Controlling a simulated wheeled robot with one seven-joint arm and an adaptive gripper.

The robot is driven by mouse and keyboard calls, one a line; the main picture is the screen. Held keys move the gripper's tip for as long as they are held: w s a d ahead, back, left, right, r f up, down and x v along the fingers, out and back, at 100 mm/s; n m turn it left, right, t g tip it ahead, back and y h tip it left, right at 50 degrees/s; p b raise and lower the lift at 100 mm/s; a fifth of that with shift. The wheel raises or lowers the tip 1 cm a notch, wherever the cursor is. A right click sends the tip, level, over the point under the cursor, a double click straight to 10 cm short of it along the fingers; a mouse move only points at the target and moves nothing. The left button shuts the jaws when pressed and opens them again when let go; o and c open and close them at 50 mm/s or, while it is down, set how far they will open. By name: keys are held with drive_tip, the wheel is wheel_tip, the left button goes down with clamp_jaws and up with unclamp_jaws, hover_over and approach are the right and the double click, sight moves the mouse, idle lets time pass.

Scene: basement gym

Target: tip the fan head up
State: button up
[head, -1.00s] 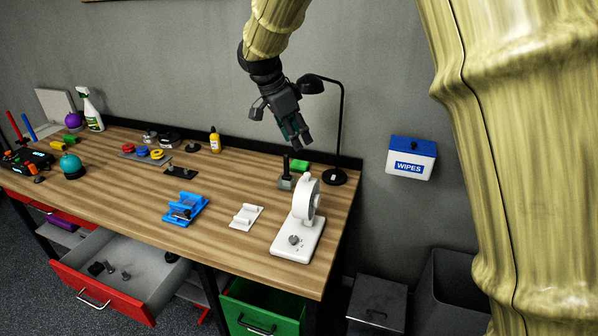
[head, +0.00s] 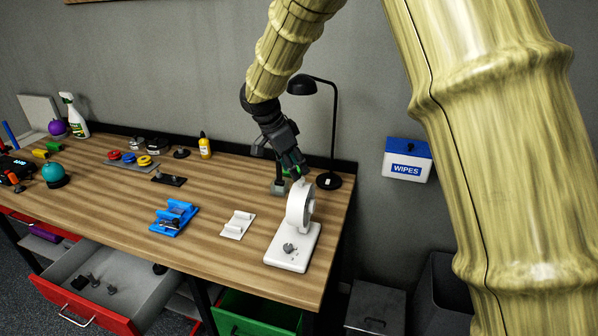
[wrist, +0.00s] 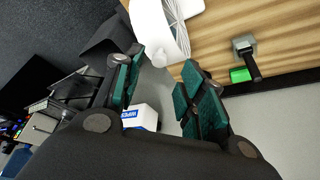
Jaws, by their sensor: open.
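The white desk fan stands at the right end of the workbench, its round head (head: 299,208) upright on a white base (head: 293,247) with a grey knob. My gripper (head: 293,172) is just above and behind the fan head in the head view. In the wrist view my gripper (wrist: 160,65) is open, with teal finger pads spread apart. The fan head's white rim and grille (wrist: 172,14) show at the top of the wrist view, cut off by its edge. A small white nub lies between the fingertips. I cannot tell whether anything touches.
A black desk lamp (head: 328,181) stands behind the gripper, with a grey-topped tool and a green block (wrist: 239,75) close by. A white bracket (head: 238,224) and a blue holder (head: 174,218) lie left of the fan. A wipes box (head: 407,161) hangs on the wall. A red drawer stands open.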

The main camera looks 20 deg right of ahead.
sight(303, 201)
drive_tip(key=shift+p+x, duration=0.45)
drive_tip(key=shift+x, duration=1.55)
clamp_jaws()
